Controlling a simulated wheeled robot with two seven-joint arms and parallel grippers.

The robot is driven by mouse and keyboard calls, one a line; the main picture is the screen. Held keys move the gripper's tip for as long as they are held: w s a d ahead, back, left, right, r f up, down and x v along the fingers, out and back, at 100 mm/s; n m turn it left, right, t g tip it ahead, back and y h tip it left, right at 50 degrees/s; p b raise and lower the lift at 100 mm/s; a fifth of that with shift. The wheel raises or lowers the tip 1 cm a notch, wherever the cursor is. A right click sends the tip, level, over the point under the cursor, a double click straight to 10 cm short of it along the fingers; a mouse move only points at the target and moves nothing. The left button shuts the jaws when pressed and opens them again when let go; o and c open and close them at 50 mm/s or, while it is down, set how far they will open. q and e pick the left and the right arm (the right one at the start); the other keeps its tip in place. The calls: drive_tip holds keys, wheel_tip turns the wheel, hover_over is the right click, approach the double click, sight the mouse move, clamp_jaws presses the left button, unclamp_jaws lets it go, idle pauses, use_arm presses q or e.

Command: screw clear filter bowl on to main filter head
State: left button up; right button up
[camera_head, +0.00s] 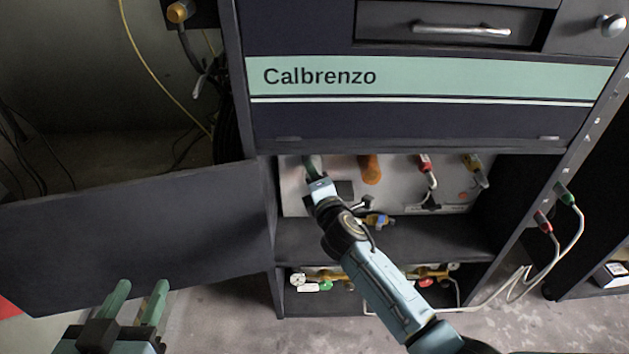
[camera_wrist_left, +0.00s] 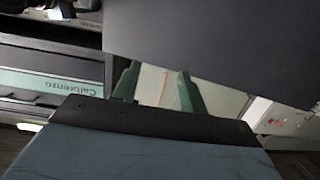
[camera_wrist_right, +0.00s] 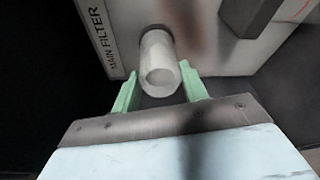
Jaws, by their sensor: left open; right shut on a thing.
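The clear filter bowl (camera_wrist_right: 159,62) shows in the right wrist view as a pale translucent cylinder, its rounded end toward the camera. My right gripper (camera_wrist_right: 158,88) is shut on it, one green finger on each side; in the head view this gripper (camera_head: 314,165) reaches into the cabinet's upper opening. The bowl's far end is at the white panel beside a MAIN FILTER label (camera_wrist_right: 98,40). The filter head is hidden behind the bowl, and I cannot tell whether the threads are engaged. My left gripper (camera_head: 136,300) is open and empty, low at the left.
An orange cylinder (camera_head: 371,169) and red and yellow fittings stand on the panel right of my right gripper. The open cabinet door (camera_head: 140,235) spreads left, just above my left gripper. A lower shelf holds valves and hoses. White cables (camera_head: 520,280) hang at the right.

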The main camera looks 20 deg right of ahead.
drive_tip(key=shift+w+a+r+m+t+y+b, duration=0.1)
drive_tip(key=shift+a+r+m+t+y+b, duration=0.2)
drive_tip(key=shift+a+r+m+b, duration=0.25)
drive_tip(key=shift+d+f+m+b, duration=0.1)
drive_tip(key=shift+m+b, duration=0.15)
drive_tip(key=shift+b, duration=0.25)
drive_tip(key=shift+m+b, duration=0.5)
drive_tip(key=shift+b, duration=0.15)
drive_tip(key=shift+f+m+t+b, duration=0.1)
drive_tip(key=shift+m+t+b, duration=0.3)
drive_tip(key=shift+m+b, duration=0.15)
drive_tip(key=o, duration=0.6)
drive_tip(key=shift+o, duration=1)
drive_tip(key=shift+r, duration=0.2)
drive_tip(key=shift+o, duration=1.3)
drive_tip(key=shift+d+f, duration=0.1)
drive_tip(key=shift+f, duration=0.05)
use_arm(q)
drive_tip(key=s+r+t+h, duration=0.3)
drive_tip(key=r+t, duration=0.6)
drive_tip(key=r, duration=0.3)
drive_tip(key=shift+s+d+t, duration=0.15)
drive_tip(key=shift+d+t, duration=0.25)
use_arm(e)
drive_tip(key=shift+d+f, duration=0.1)
